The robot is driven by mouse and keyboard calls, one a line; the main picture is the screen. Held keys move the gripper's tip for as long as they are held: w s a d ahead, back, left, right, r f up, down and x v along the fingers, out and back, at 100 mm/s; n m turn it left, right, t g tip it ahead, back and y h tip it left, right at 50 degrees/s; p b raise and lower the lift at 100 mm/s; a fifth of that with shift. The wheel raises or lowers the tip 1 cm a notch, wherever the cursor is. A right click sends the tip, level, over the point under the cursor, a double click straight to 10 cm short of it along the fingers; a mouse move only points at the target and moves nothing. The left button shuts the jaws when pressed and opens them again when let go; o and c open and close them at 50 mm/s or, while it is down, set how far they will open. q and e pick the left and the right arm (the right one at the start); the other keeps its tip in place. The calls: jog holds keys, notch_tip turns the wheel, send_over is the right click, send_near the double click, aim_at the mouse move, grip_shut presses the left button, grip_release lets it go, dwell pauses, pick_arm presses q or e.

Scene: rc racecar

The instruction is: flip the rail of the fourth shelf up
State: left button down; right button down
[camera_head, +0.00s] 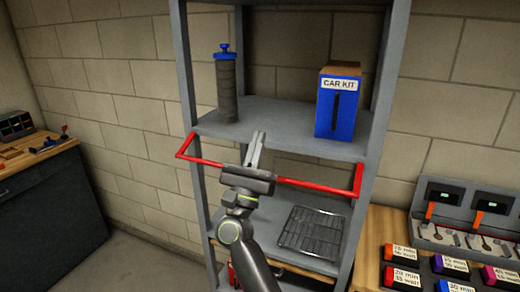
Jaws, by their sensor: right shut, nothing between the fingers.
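The red rail (315,185) runs across the front of the grey shelf unit, below the front edge of the shelf (280,143) that holds a bottle and a blue box. Its bent ends meet the left and right posts. My right gripper (255,150) is shut and empty, pointing up in front of that shelf. Its body covers the middle of the rail, and I cannot tell whether it touches the rail. My left gripper is not in view.
A dark bottle (227,90) and a blue CAR KIT box (338,105) stand on the shelf. A wire rack (311,232) lies on the shelf below. Workbenches flank the unit, the right one (376,232) holding labelled boxes and a grey charger station (465,238).

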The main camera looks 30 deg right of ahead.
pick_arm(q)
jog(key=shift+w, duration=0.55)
pick_arm(e)
jog(key=shift+w+a+f, duration=0.1)
jog(key=shift+w+a, duration=0.05)
jog(key=shift+w, duration=0.1)
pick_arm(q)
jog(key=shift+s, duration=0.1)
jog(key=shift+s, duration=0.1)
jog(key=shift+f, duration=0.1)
